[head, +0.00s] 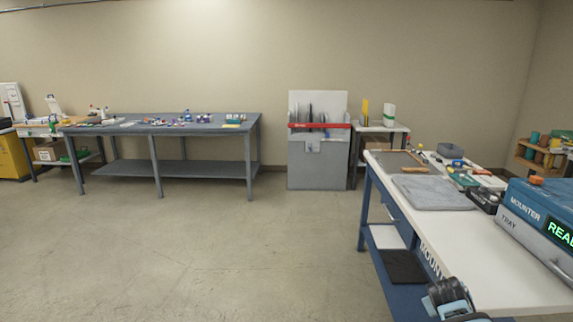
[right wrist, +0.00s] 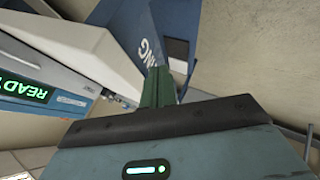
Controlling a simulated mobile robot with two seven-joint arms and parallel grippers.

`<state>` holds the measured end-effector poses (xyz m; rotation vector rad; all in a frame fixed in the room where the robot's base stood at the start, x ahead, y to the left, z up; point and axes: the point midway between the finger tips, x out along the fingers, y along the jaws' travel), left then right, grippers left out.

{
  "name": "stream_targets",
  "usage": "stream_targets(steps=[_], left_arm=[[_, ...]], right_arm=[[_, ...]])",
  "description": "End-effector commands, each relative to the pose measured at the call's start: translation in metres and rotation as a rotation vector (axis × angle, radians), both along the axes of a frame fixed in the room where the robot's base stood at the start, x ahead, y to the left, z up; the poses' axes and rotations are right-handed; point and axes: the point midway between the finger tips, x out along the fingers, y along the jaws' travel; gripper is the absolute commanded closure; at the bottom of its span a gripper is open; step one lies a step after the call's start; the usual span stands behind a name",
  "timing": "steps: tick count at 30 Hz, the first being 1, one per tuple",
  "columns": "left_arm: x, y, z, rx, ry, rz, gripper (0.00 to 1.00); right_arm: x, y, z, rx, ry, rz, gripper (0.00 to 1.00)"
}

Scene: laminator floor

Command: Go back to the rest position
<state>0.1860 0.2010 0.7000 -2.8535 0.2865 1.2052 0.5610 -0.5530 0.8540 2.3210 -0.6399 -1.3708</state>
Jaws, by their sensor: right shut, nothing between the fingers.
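My right gripper (right wrist: 160,78) shows in the right wrist view. Its green fingers are together with nothing between them, and they point toward the blue side of the mounter bench (right wrist: 135,35). In the head view a dark and light blue part of my right arm shows at the bottom, beside the front left corner of the white-topped mounter bench (head: 490,270). My left gripper is in neither view.
A blue mounter machine (head: 535,205) with a lit display stands on the bench, with a grey mat (head: 435,192) and small items behind it. A long grey table (head: 165,128) and a grey cabinet (head: 318,165) stand at the back wall. The floor (head: 200,255) is clear.

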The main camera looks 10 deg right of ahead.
Motion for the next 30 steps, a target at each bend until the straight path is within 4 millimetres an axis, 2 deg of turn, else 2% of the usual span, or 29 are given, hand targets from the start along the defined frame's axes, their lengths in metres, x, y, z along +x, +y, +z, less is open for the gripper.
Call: stream_targets(steps=[1,6,11,15,19,22,27,30], left_arm=[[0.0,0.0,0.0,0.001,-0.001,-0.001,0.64],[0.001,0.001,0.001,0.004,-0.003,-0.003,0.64],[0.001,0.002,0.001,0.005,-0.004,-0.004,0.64],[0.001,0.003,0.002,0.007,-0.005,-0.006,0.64],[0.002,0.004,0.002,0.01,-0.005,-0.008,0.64],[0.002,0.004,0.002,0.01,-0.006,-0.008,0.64],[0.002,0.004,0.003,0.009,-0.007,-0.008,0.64],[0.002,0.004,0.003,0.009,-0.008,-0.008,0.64]], right_arm=[[-0.012,0.015,-0.023,-0.002,0.004,0.039,1.0],[-0.052,0.067,-0.081,0.018,-0.017,0.171,1.0],[-0.102,0.123,-0.127,0.076,-0.042,0.285,1.0],[-0.154,0.174,-0.157,0.153,-0.068,0.367,1.0],[-0.208,0.221,-0.174,0.243,-0.096,0.424,1.0],[-0.251,0.257,-0.178,0.321,-0.122,0.456,1.0],[-0.318,0.309,-0.171,0.456,-0.168,0.473,1.0],[-0.346,0.331,-0.162,0.519,-0.194,0.471,1.0]])
